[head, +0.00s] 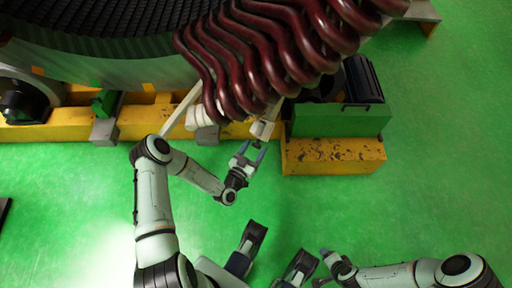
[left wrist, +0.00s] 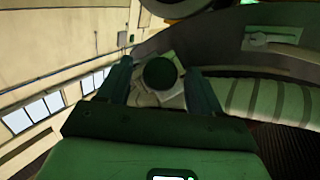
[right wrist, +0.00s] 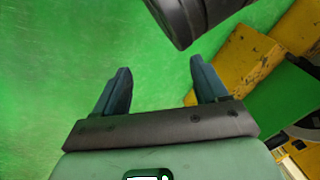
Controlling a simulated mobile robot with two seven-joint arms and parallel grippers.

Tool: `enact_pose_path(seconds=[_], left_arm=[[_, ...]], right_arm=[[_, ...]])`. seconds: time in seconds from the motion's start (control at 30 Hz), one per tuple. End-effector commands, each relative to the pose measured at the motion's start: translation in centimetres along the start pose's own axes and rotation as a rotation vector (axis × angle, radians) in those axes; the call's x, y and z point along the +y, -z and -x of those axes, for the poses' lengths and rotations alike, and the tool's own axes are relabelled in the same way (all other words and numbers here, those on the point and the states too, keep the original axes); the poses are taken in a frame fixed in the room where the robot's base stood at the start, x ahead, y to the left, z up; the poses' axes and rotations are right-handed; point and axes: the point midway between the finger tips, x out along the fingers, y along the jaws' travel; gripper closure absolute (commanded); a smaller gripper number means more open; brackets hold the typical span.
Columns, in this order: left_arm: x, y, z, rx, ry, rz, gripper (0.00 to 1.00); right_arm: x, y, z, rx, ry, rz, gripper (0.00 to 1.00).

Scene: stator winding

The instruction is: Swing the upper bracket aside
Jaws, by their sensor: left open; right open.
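A pale bracket (head: 263,129) hangs below the dark red coils, beside the stator. I take it for the upper bracket. A dark round knob (left wrist: 160,73) with a pale bracket part (left wrist: 150,97) behind it shows in the left wrist view. My left gripper (head: 247,155) is open just below the pale bracket. In the left wrist view its fingers (left wrist: 160,85) stand on either side of the knob; I cannot tell if they touch it. My right gripper (head: 325,263) is open and empty over the green floor, and its spread fingers show in the right wrist view (right wrist: 162,80).
Dark red coils (head: 280,50) overhang the work area. The large stator (head: 110,60) rests on a yellow base (head: 50,132). A green block (head: 340,121) on a yellow block (head: 332,156) stands to the right. The green floor (head: 440,180) at right is clear.

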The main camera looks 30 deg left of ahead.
Motion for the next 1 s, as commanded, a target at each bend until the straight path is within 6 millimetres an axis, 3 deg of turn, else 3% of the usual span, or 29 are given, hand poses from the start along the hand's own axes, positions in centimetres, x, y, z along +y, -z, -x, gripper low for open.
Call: enact_pose_path(seconds=[0.4,0.6,0.77,1.0], left_arm=[[0.0,0.1,-0.9,0.000,-0.001,0.000,0.35],[0.0,0.1,-0.9,0.000,-0.001,0.000,1.00],[0.3,0.3,-0.8,-0.004,0.001,0.004,1.00],[2.7,2.3,0.0,-0.034,0.033,0.027,1.00]], right_arm=[[0.4,-0.5,-0.2,-0.014,-0.007,-0.004,0.27],[0.4,-0.5,-0.2,-0.014,-0.007,-0.004,0.27],[0.2,-0.6,0.2,-0.018,-0.005,-0.003,0.27],[-1.4,-2.7,3.6,-0.082,0.016,0.012,0.27]])
